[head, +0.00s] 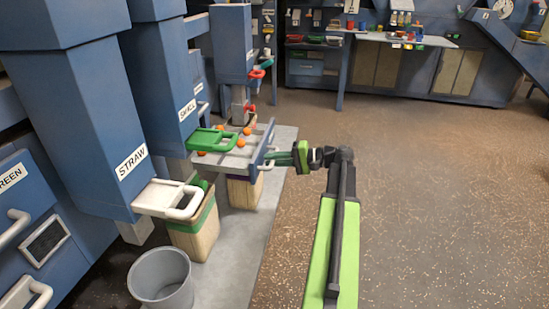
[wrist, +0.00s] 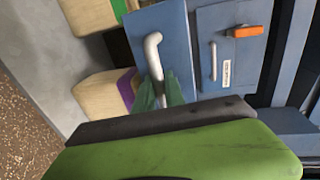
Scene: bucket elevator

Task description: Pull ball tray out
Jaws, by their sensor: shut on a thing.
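The ball tray (head: 235,163) is a grey shelf with a blue front panel, and it juts out from the blue machine on the left in the head view. Several orange balls lie on it. Its white handle (head: 266,165) is on the front panel, and the handle also shows in the wrist view (wrist: 153,50) against the blue panel (wrist: 177,32). My gripper (head: 275,158) reaches in from the right and is shut on the handle. In the wrist view its green fingertips (wrist: 160,95) close around the handle's lower end.
Wooden bins (head: 194,232) stand below, and a grey bucket (head: 161,277) stands in front. A white handle under the STRAW column (head: 180,203) sticks out at left. The brown floor at right is clear.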

